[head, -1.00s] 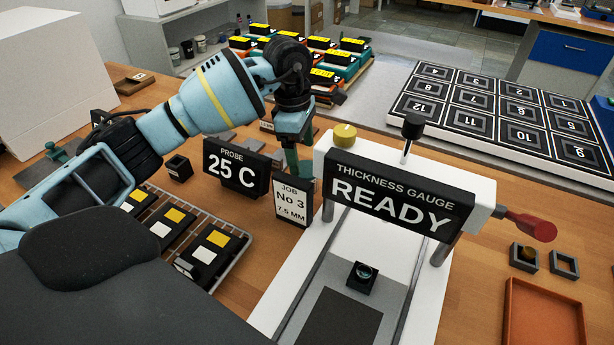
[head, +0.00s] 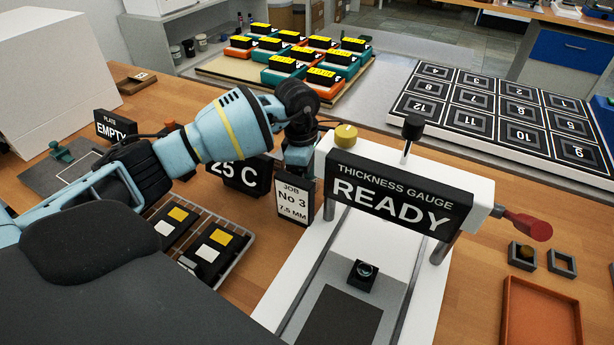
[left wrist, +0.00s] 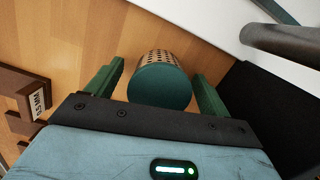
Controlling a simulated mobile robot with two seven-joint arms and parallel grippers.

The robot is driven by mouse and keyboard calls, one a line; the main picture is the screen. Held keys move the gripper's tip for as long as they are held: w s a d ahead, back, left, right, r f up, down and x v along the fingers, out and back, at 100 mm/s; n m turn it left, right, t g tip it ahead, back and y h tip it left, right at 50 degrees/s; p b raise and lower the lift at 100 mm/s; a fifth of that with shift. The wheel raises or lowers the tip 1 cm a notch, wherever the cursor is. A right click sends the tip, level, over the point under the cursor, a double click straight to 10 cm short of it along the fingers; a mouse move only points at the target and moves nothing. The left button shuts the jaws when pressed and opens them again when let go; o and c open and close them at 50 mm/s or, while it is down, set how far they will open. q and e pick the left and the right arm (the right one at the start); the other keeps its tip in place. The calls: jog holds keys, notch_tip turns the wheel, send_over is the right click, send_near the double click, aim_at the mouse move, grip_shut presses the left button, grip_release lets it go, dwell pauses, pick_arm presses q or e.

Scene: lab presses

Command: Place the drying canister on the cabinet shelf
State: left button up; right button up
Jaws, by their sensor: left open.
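The drying canister, a cylinder with a dark green end and a perforated metal side (left wrist: 160,84), shows in the left wrist view above the wooden bench. My left gripper (left wrist: 158,75) is open, with one green finger on each side of it and a gap visible at both sides. In the head view my left gripper (head: 298,152) is low behind the thickness gauge and the job card, which hide its fingers and the canister. A grey cabinet with an open shelf (head: 214,52) holding several small jars stands at the back left. My right gripper is not in view.
The thickness gauge (head: 400,199) stands close to my left gripper on its right. The probe display (head: 238,176) and job card (head: 293,201) stand in front of it. A rack of dark blocks (head: 240,262) is nearer me. A numbered tray (head: 500,108) lies at the right.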

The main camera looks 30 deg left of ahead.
pick_arm(q)
jog(key=shift+c, duration=0.2)
jog(key=c, duration=1.2)
jog(key=shift+o, duration=0.2)
notch_tip(320, 180, up, 9)
jog(key=shift+r, duration=0.55)
